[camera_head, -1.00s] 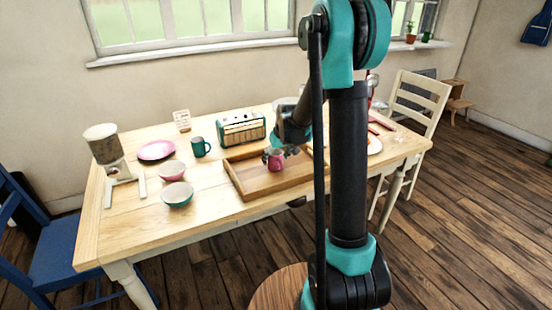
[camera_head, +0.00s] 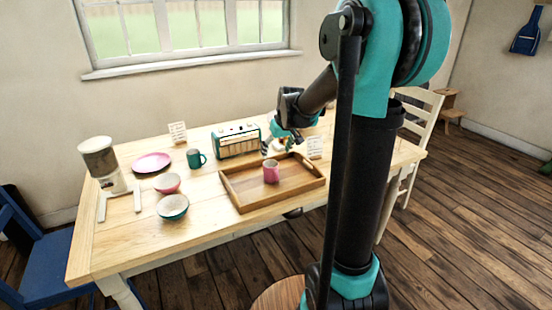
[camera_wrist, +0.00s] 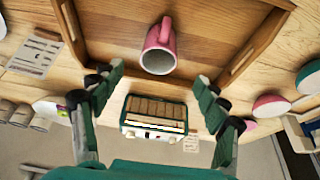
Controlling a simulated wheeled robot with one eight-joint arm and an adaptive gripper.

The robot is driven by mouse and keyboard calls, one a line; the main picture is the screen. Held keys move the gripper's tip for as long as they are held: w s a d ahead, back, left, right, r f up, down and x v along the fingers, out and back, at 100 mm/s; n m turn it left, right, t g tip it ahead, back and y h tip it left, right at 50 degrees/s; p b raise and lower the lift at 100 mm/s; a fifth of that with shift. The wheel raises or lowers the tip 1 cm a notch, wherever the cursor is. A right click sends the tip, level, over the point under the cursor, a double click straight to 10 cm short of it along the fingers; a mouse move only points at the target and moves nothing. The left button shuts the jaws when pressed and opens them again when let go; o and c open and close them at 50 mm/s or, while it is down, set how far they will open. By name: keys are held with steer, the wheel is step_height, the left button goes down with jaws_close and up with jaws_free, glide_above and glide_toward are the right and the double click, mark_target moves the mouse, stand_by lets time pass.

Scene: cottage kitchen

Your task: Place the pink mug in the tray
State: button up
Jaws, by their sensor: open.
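The pink mug (camera_head: 271,172) stands upright inside the wooden tray (camera_head: 243,206), near the tray's middle and apart from its walls in the head view. In the wrist view the mug (camera_wrist: 159,50) shows its open mouth, inside the tray (camera_wrist: 240,63). My gripper (camera_head: 282,146) is above the tray's back edge, behind the mug and apart from it. In the wrist view my gripper (camera_wrist: 158,82) has its fingers spread wide with nothing between them.
A pink plate (camera_head: 152,162), a pink bowl (camera_head: 167,183), a teal bowl (camera_head: 173,207) and a blender-like appliance (camera_head: 101,160) are farther left. A small card (camera_head: 314,147) stands by the tray's back right.

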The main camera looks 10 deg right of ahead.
steer(key=s+d+f+m, duration=0.1)
steer(key=s+f, duration=0.2)
steer(key=s, duration=0.6)
steer(key=s+d+f+m+h, duration=0.1)
steer(key=s+f, duration=0.3)
steer(key=s, duration=0.6)
steer(key=s+d+f+m, duration=0.1)
steer(key=s+f, duration=0.3)
steer(key=s, duration=0.5)
steer(key=shift+s+d+m, duration=0.15)
steer(key=shift+d+m, duration=0.15)
steer(key=shift+d, duration=0.1)
